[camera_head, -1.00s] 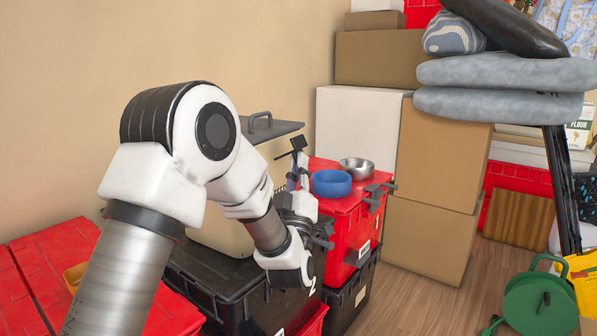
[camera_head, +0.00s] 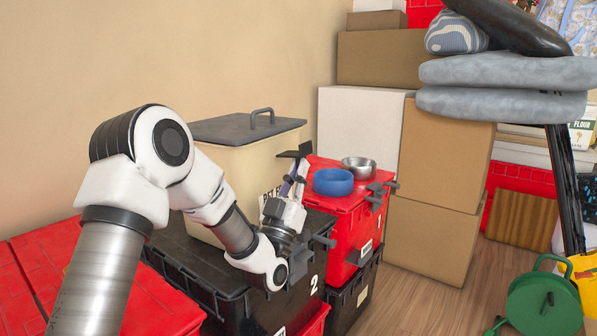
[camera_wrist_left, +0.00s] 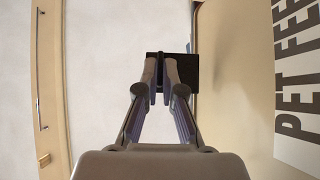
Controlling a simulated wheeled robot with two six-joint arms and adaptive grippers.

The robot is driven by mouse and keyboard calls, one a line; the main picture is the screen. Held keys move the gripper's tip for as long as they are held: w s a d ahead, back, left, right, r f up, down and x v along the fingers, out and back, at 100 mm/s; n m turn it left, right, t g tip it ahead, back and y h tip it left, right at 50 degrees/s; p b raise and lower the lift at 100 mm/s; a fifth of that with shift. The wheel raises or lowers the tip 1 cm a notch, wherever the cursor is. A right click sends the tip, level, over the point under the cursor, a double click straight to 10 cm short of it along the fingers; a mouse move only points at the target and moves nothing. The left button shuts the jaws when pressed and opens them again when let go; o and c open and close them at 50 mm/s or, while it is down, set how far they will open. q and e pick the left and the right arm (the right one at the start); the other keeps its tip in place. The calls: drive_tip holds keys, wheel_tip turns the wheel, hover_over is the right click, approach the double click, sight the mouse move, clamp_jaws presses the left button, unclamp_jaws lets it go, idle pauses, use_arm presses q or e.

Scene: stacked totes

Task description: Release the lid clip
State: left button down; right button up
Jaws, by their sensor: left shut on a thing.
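A cream bin (camera_head: 243,165) with a grey lid (camera_head: 232,128) and a handle on top stands on a black tote. Its "PET FEED" label (camera_wrist_left: 297,75) shows at the right of the left wrist view. The lid clip (camera_head: 293,154) is a small dark plate beside the bin's right side. It also shows in the left wrist view (camera_wrist_left: 184,72). My left gripper (camera_head: 299,168) points upward with its fingers shut on the clip. The fingertips show in the left wrist view (camera_wrist_left: 161,80). Whether the clip still joins the lid cannot be told. My right gripper is out of view.
A red tote (camera_head: 348,222) to the right carries a blue bowl (camera_head: 333,183) and a metal bowl (camera_head: 359,168), close to my gripper. The black tote (camera_head: 205,275) is below my wrist. Cardboard boxes (camera_head: 430,240) stand behind.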

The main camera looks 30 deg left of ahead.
sight(299, 155)
use_arm(q)
drive_tip(key=c, duration=1.3)
unclamp_jaws()
wheel_tip(299, 155, up, 10)
drive_tip(key=shift+w+r, duration=0.1)
